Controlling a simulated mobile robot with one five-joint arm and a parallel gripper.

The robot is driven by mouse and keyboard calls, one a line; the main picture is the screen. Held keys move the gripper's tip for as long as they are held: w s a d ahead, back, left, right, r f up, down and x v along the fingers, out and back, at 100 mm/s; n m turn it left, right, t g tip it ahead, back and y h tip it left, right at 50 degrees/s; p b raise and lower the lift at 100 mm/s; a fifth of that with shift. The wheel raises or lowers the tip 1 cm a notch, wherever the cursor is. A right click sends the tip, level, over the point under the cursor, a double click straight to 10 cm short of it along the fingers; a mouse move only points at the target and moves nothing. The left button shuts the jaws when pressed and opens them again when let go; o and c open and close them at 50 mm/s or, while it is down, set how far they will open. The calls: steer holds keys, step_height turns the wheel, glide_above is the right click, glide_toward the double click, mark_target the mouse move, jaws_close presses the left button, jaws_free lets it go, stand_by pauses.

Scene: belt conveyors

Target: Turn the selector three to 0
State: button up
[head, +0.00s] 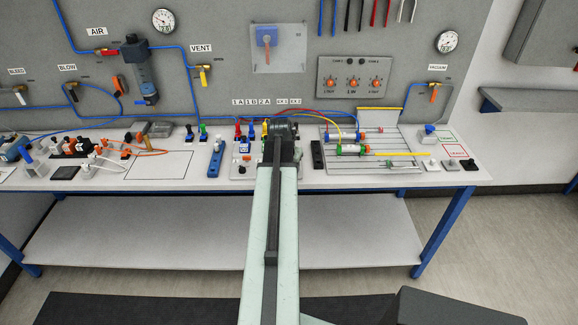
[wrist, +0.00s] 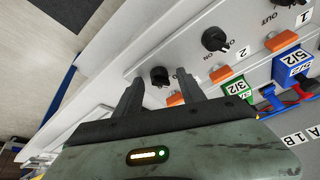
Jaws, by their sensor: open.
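In the wrist view a black rotary knob (wrist: 160,76) sits on a white plate, in line with a second black knob (wrist: 214,38) beside the label 2. No number shows by the first knob; its place in the row after 1 and 2 fits selector three. My gripper (wrist: 158,79) is open, with one finger on each side of the first knob in the picture. I cannot tell whether the fingers touch it. The knob's setting is not readable. In the head view my arm hides the fingers and part of the plate (head: 238,173).

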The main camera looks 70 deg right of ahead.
steer(key=p+v, duration=0.6)
steer(key=v, duration=0.1)
steer(key=shift+r+p, duration=0.35)
steer(key=shift+p, duration=0.05)
steer(key=shift+a, duration=0.15)
steer(key=w+a+n+t, duration=0.1)
steer(key=w+a+n, duration=0.1)
steer(key=w+a, duration=0.5)
steer(key=w+a+n, duration=0.2)
steer(key=w, duration=0.9)
steer(key=w+a+n+t+y, duration=0.1)
steer(key=w+a+n, duration=0.2)
steer(key=w+a, duration=1.25)
steer(key=w+a+f+n+y, duration=0.1)
steer(key=w+a+n, duration=0.15)
steer(key=a, duration=1.15)
steer(key=w+a+n+y, duration=0.2)
steer(key=a+n, duration=0.2)
steer(key=a, duration=1.1)
steer(key=s+a+n+g, duration=0.2)
steer(key=s+a+n, duration=0.3)
steer(key=a, duration=0.4)
steer(key=shift+s+a+f+y, duration=0.3)
steer(key=shift+s+f, duration=0.15)
steer(key=shift+s, duration=0.25)
